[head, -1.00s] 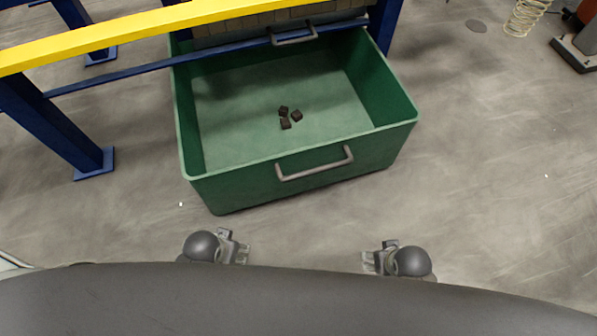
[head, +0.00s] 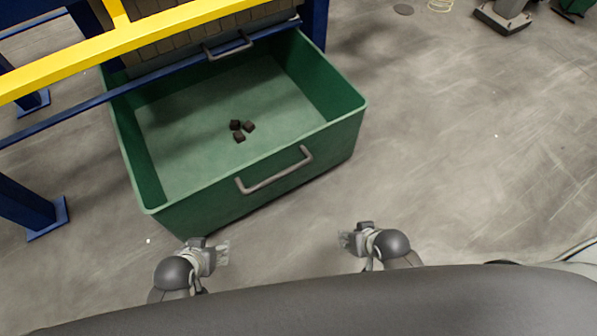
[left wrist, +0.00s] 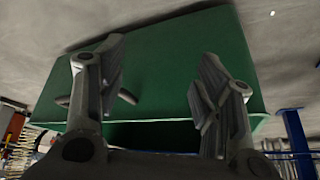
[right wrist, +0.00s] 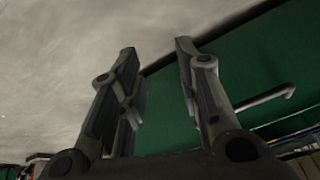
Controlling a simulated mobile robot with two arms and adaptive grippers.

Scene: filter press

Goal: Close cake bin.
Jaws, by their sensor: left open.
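My left gripper (head: 222,252) is open and empty near the bin's front left corner, apart from the handle. In the left wrist view the bin's green wall (left wrist: 165,75) fills the space beyond the open fingers. My right gripper (head: 345,241) is open and empty in front of the bin, right of the handle. The handle also shows in the right wrist view (right wrist: 265,97).
The press frame has a yellow rail (head: 130,42), a blue bar (head: 150,77) and blue legs (head: 25,205) at the left. A second handle (head: 228,47) is behind the bin.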

